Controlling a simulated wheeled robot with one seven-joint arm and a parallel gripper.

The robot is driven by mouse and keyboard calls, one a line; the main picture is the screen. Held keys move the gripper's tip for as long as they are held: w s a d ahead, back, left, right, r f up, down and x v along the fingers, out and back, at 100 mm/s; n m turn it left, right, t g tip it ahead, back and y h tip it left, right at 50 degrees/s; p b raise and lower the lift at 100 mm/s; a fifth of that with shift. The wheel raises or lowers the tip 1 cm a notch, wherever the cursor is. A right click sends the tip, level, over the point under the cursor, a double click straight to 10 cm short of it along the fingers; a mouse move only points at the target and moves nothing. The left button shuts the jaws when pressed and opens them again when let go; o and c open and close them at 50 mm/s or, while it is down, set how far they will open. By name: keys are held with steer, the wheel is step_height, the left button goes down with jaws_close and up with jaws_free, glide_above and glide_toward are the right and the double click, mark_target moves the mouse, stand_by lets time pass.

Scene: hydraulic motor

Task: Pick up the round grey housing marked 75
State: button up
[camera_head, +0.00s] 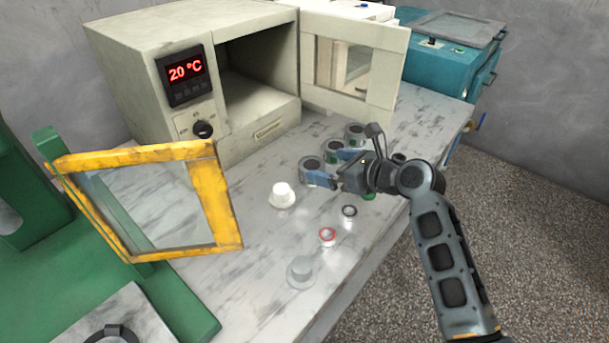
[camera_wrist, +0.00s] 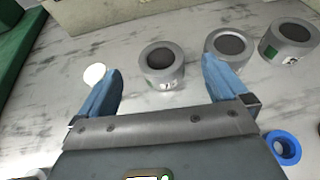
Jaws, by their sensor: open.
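Three round grey housings with dark round openings stand in a row on the table. The nearest housing (camera_head: 311,165) is at the left end of the row. The middle housing (camera_head: 333,148) and the far housing (camera_head: 355,131) stand behind it. In the wrist view they show as the left housing (camera_wrist: 162,62), middle housing (camera_wrist: 230,44) and right housing (camera_wrist: 290,42). Their labels are too small to read, so I cannot tell which is marked 75. My gripper (camera_head: 334,167) is open and empty, its blue fingers (camera_wrist: 160,70) pointing toward the left housing, which appears between them.
A blue ring (camera_wrist: 285,147) is lower right in the wrist view. An open oven (camera_head: 200,50) stands behind; a yellow-framed guard (camera_head: 215,200) is left.

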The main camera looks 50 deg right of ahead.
mark_target(313, 165)
steer(key=shift+w+f, duration=0.25)
steer(key=shift+f, duration=0.3)
steer(key=shift+x, duration=1.1)
steer(key=x, duration=0.5)
steer(key=shift+w+f+b, duration=0.25)
steer(key=shift+w+b, duration=0.05)
steer(key=shift+b, duration=0.05)
steer(key=c, duration=1.3)
steer(key=shift+r, duration=0.1)
